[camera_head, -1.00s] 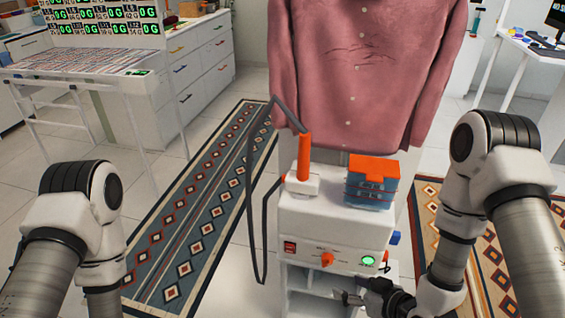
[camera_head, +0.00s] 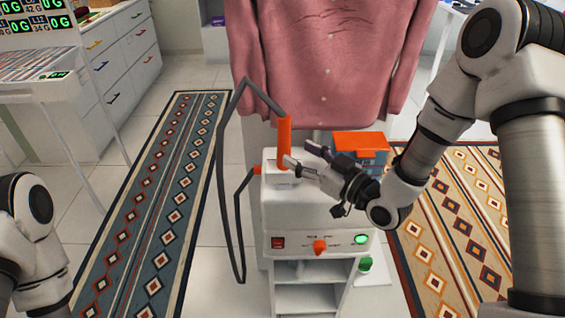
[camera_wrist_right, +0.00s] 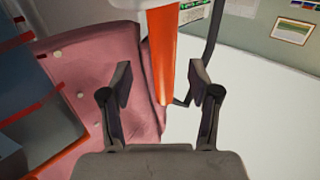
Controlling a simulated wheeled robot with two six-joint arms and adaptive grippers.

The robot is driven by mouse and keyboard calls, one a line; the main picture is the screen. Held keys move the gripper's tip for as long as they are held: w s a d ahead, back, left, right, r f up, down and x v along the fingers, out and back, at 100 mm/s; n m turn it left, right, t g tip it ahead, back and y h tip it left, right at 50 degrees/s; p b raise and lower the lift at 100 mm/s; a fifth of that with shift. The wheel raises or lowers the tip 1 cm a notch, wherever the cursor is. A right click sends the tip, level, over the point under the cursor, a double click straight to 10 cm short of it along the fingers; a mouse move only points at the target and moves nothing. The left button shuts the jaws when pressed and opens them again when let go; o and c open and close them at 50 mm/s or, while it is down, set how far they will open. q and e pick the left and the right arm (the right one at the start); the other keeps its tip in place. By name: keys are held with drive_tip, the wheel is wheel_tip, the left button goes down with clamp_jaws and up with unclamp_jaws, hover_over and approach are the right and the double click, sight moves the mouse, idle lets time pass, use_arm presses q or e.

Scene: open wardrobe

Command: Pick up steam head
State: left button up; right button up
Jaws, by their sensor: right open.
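The steam head has an orange handle (camera_head: 284,142) and stands upright on top of the white steamer unit (camera_head: 310,215). A dark hose (camera_head: 221,170) runs from the handle's top and loops down on the left. My right gripper (camera_head: 298,158) is open at the handle's right side. In the right wrist view the orange handle (camera_wrist_right: 162,60) lies between and just beyond the open fingers (camera_wrist_right: 160,95); I cannot tell whether they touch it. My left gripper is out of view; only my left arm shows.
A blue box with an orange lid (camera_head: 360,148) sits on the unit, right behind my right gripper. A wrinkled pink shirt (camera_head: 325,60) hangs behind. Patterned rugs (camera_head: 150,210) lie on both sides. A drawer cabinet (camera_head: 125,50) and a table stand at the left.

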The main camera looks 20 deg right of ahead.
sight(289, 148)
drive_tip(key=p+x, duration=0.1)
drive_tip(key=x, duration=0.4)
drive_tip(key=shift+a+r, duration=0.15)
drive_tip(key=shift+a, duration=0.1)
drive_tip(key=shift+w+a, duration=0.1)
drive_tip(key=shift+w, duration=0.05)
clamp_jaws()
drive_tip(key=shift+r, duration=0.1)
